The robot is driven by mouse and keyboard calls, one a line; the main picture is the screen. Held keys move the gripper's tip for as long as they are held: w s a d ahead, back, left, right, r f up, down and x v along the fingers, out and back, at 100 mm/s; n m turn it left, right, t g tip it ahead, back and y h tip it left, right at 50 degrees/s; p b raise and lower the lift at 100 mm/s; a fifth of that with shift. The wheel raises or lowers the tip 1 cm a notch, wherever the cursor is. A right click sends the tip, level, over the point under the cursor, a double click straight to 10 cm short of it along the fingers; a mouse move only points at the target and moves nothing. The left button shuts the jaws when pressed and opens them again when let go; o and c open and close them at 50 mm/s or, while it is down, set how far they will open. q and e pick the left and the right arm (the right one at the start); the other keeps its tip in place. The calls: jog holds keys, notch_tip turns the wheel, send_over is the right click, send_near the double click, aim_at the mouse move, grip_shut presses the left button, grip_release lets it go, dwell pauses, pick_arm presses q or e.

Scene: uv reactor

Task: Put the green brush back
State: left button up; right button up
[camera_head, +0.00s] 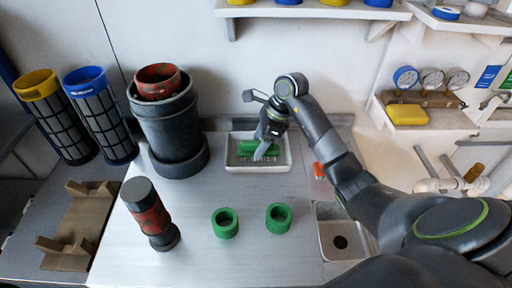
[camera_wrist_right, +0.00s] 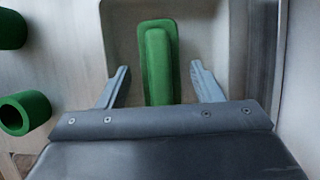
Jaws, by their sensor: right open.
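The green brush (camera_head: 248,147) lies in a shallow white tray (camera_head: 234,166) at the back middle of the counter. My right gripper (camera_head: 263,155) is over the tray at the brush. In the right wrist view the brush (camera_wrist_right: 157,60) lies lengthwise between the two open fingers (camera_wrist_right: 158,88), with a gap on each side. The near end of the brush is hidden behind the gripper body. The white tray (camera_wrist_right: 122,22) surrounds it in this view. My left gripper is not in view.
Two green rings (camera_head: 225,223) (camera_head: 278,218) stand on the counter in front of the tray. A red and black cylinder (camera_head: 148,215) and a large dark container (camera_head: 168,125) stand to the left. A sink (camera_head: 335,222) is at the right, near an orange object (camera_head: 319,170).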

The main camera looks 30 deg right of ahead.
jog(key=v, duration=0.9)
jog(key=shift+b, duration=0.4)
